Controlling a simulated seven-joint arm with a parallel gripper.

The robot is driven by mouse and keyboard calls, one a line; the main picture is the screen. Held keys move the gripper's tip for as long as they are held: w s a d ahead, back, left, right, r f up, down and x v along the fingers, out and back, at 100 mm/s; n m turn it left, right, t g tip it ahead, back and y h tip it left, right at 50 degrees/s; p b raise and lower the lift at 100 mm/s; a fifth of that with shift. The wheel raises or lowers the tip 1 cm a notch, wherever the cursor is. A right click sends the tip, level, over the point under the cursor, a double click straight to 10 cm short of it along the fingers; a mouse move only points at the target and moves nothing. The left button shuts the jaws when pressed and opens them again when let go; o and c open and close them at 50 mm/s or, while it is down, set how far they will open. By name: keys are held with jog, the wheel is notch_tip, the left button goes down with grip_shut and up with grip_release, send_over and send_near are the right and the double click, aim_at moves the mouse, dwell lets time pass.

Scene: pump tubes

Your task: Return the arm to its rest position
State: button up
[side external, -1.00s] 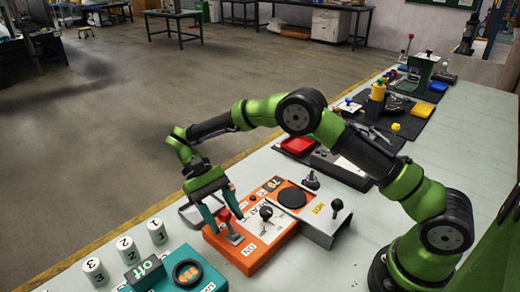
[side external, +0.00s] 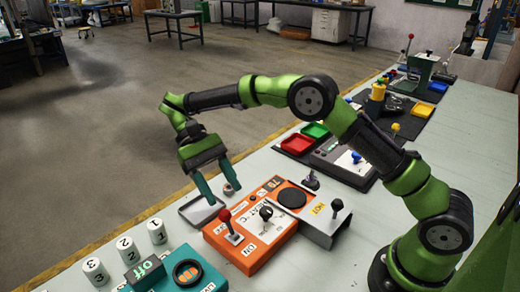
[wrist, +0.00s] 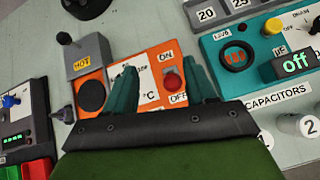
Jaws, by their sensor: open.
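My gripper (side external: 219,190) is open and empty, raised above the grey tray at the table's left edge, behind the orange box. In the wrist view my gripper (wrist: 162,88) shows two spread teal fingers over the orange box (wrist: 150,68). The orange box (side external: 262,249) lies on the table with a red-knobbed lever (side external: 226,217), a black-knobbed lever (side external: 266,212) and a black disc (side external: 292,198) on top. The fingers are apart from the red lever.
A teal box (side external: 205,284) with an "Off" display and several numbered white cylinders (side external: 96,271) stand at the near left. A grey HOT stand (side external: 329,228) adjoins the orange box. Red (side external: 297,144) and green (side external: 314,130) trays lie behind. The room above is free.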

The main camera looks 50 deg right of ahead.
jog(key=s+d+r+n+t, duration=0.1)
jog(key=s+d+r+t, duration=0.6)
jog(key=r, duration=0.3)
jog(key=s+d+m+t+y, duration=0.1)
jog(key=s+d+m+t, duration=0.1)
jog(key=s+d+t, duration=0.4)
jog(key=shift+s+m+t, duration=0.3)
jog(key=shift+s+t, duration=1.2)
jog(key=shift+t, duration=0.5)
